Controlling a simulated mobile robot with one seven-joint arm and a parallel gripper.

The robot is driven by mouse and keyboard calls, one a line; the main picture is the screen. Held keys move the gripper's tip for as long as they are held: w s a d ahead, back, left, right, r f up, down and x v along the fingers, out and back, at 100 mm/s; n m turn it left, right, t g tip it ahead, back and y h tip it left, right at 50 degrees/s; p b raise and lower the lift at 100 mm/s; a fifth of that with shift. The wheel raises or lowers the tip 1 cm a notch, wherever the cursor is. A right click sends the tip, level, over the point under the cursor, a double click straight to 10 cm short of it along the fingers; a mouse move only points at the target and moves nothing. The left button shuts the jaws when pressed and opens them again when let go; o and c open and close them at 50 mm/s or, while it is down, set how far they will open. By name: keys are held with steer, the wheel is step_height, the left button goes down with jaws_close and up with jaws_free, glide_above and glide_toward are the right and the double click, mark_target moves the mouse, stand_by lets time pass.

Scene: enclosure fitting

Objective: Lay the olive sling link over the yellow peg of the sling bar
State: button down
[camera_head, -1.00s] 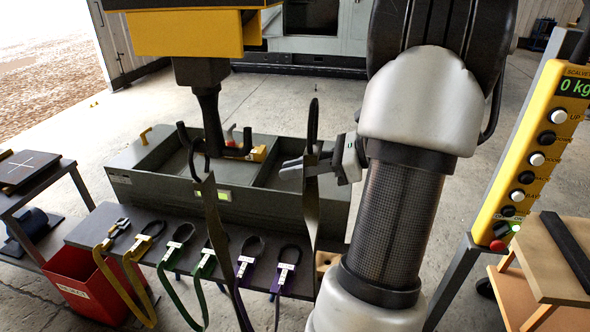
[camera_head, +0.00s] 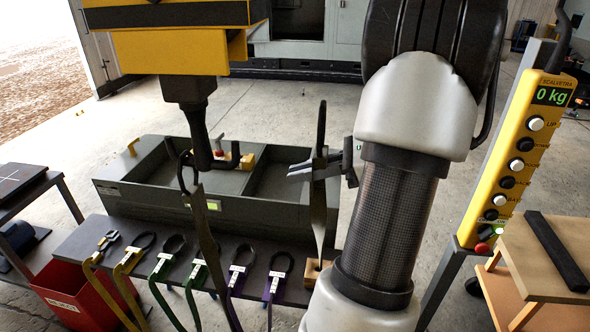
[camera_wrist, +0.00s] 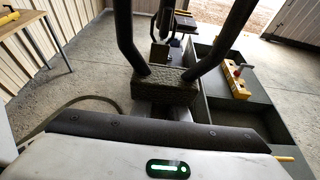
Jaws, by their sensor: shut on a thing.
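My gripper (camera_head: 318,170) is shut on the olive sling link (camera_head: 318,215), just below its upright dark loop (camera_head: 321,125). The strap hangs down in front of the crate's right part, its lower end near a wooden block. In the wrist view the held link shows as a speckled olive block (camera_wrist: 168,86) with two dark loop arms rising from it. A second olive-grey strap (camera_head: 208,235) with a dark loop (camera_head: 187,172) stands left, overlapping the black hook (camera_head: 202,145) in the picture; contact is unclear. I cannot pick out the yellow peg with certainty.
A grey-green crate (camera_head: 150,200) holds a yellow block with a red knob (camera_head: 244,160). Several coloured slings lie along the dark bench (camera_head: 75,236). A red bin (camera_head: 70,297) stands left, a yellow control post (camera_head: 515,150) right. A yellow hoist body (camera_head: 165,52) hangs above.

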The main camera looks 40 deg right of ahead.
steer(key=shift+s+d+r+p, duration=0.1)
steer(key=shift+s+d+p, duration=0.25)
steer(key=shift+s+d, duration=0.6)
steer(key=shift+s+d+r+p, duration=0.1)
steer(key=shift+s+d+p, duration=0.2)
steer(key=shift+s+d, duration=0.6)
steer(key=shift+s+a, duration=0.15)
